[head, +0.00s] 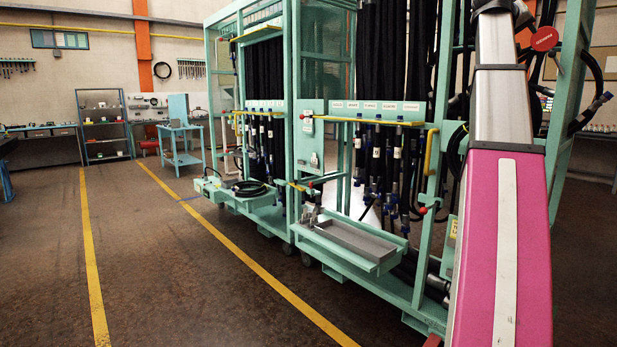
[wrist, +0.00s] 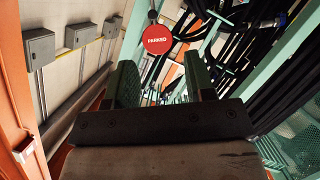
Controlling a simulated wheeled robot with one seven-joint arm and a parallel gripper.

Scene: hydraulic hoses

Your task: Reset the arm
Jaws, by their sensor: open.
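My gripper (wrist: 160,84) shows in the wrist view with two green fingers spread apart. I see nothing held between them. A round red tag reading "PARKED" (wrist: 157,39) hangs just above the gap between the fingertips in that view. I cannot tell how far beyond the fingertips it is. In the head view a red disc (head: 544,38) shows beside the top of my raised arm (head: 505,170), which is pink and silver. My gripper is out of the head view.
A green rack (head: 292,130) of hanging black hoses stands close by my arm, with a grey tray (head: 352,240) low in front. Yellow lines mark open floor at left. Grey boxes (wrist: 38,47) line the wall in the wrist view. A blue table (head: 182,135) stands farther back.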

